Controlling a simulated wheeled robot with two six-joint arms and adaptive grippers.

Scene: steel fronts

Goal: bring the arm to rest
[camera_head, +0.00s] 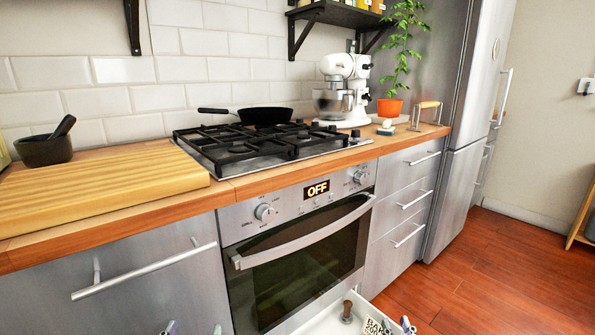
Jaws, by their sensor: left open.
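My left gripper (193,328) shows only its fingertips at the bottom edge, in front of the steel cabinet left of the oven. The tips are apart with nothing visible between them. My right gripper (398,326) shows only its tips at the bottom edge, by the open drawer under the oven. Its tips are close to a white printed packet (371,326), and whether they touch it is unclear. The rest of both arms is out of view.
The open white drawer (322,318) juts out below the oven (310,255) and holds a brown-handled item (347,311). A cutting board (95,190), mortar (45,150), pan (264,115) and mixer (345,85) stand on the counter and hob.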

